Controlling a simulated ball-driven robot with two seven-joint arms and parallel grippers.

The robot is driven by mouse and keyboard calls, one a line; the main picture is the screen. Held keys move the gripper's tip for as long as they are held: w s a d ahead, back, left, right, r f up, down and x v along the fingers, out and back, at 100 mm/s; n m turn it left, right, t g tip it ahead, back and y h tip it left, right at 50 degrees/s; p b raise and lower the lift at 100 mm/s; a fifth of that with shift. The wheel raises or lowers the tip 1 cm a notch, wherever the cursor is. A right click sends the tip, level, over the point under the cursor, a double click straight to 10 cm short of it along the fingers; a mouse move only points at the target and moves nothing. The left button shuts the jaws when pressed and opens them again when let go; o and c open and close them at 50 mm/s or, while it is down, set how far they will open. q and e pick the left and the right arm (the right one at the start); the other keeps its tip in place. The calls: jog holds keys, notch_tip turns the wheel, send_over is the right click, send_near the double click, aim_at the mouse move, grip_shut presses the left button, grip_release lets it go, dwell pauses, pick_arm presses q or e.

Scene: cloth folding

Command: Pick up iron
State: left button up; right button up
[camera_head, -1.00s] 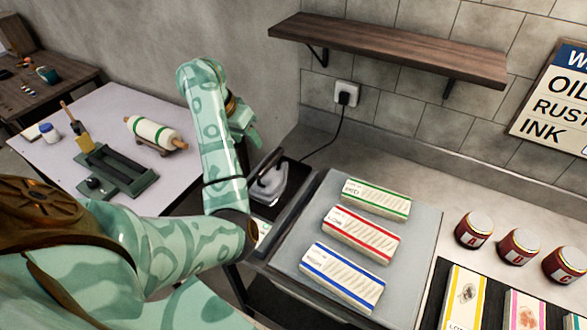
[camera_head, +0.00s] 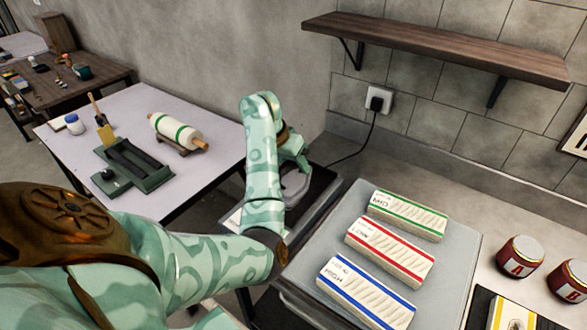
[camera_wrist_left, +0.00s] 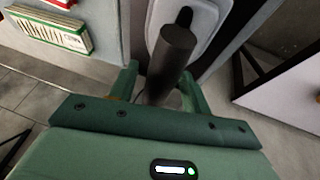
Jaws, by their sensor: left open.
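The iron (camera_head: 297,186) is pale grey and stands on a dark surface at the left end of the counter, mostly hidden behind my left arm. In the left wrist view the iron (camera_wrist_left: 207,22) shows a light body and a thick dark handle (camera_wrist_left: 172,62). My left gripper (camera_head: 296,158) is right above the iron. In the left wrist view its green fingers (camera_wrist_left: 160,75) are open, one on each side of the handle. I cannot tell whether they touch it. My right gripper is out of view.
Boxes with green (camera_head: 408,215), red (camera_head: 390,250) and blue (camera_head: 365,292) stripes lie on a grey slab (camera_head: 450,262) right of the iron. A cord runs up to a wall socket (camera_head: 378,101). A wooden shelf (camera_head: 440,48) hangs above. A pale table (camera_head: 215,110) stands left.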

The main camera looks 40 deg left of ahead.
pick_arm(q)
jog(key=shift+w+d+f, duration=0.15)
jog(key=shift+w+f, duration=0.15)
jog(key=shift+f, duration=0.35)
jog(key=shift+s+d+r, duration=0.1)
grip_shut()
dwell(0.8)
